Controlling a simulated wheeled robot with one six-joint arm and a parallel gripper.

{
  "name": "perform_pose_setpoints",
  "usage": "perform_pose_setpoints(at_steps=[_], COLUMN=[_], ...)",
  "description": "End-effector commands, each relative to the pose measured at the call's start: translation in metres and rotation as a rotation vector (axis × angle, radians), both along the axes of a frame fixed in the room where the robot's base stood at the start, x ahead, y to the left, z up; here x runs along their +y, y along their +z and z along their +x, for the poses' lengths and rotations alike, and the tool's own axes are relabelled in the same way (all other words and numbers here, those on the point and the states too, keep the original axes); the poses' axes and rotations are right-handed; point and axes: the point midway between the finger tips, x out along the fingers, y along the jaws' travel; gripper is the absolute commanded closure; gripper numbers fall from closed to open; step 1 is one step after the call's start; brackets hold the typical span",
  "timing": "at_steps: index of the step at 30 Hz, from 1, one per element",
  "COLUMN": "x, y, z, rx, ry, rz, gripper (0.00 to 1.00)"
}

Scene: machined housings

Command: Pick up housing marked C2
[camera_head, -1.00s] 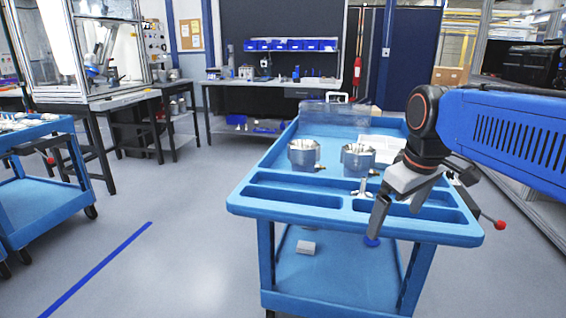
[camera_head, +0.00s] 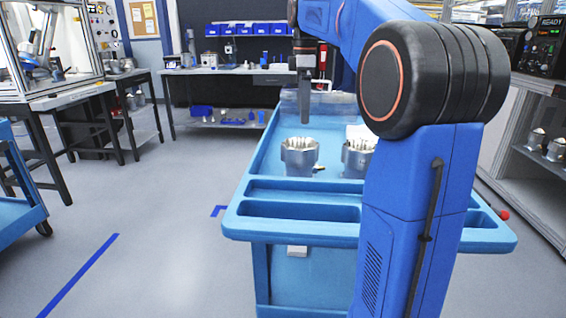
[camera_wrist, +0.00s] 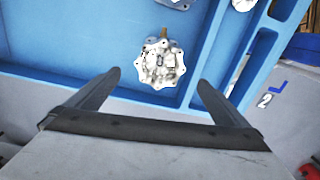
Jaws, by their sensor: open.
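Two grey metal housings with bright, studded tops stand on the blue cart (camera_head: 290,220) in the head view. The left housing (camera_head: 299,157) is in full view; the right housing (camera_head: 356,158) is partly hidden by my arm. No C2 marking is readable on either. My gripper (camera_head: 304,118) points down, above and just behind the left housing in the picture. In the wrist view one housing (camera_wrist: 160,64) lies between the spread fingertips of my gripper (camera_wrist: 159,78), seen from above. The jaws are open and hold nothing.
The cart's raised rims and front compartments surround the housings. In the wrist view, parts of other metal pieces (camera_wrist: 242,4) show at the top edge.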

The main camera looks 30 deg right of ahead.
Motion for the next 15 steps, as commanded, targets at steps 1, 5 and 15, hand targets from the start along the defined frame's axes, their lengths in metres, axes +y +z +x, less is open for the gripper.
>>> perform_pose_setpoints(at_steps=[1,5,15], x=[-0.001,-0.001,-0.001], y=[-0.001,-0.014,-0.075], z=[0.001,0.001,0.000], rx=[0.002,0.005,0.005], ry=[0.004,0.008,0.006], rz=[0.001,0.001,0.002], gripper=[0.00,0.00,0.00])
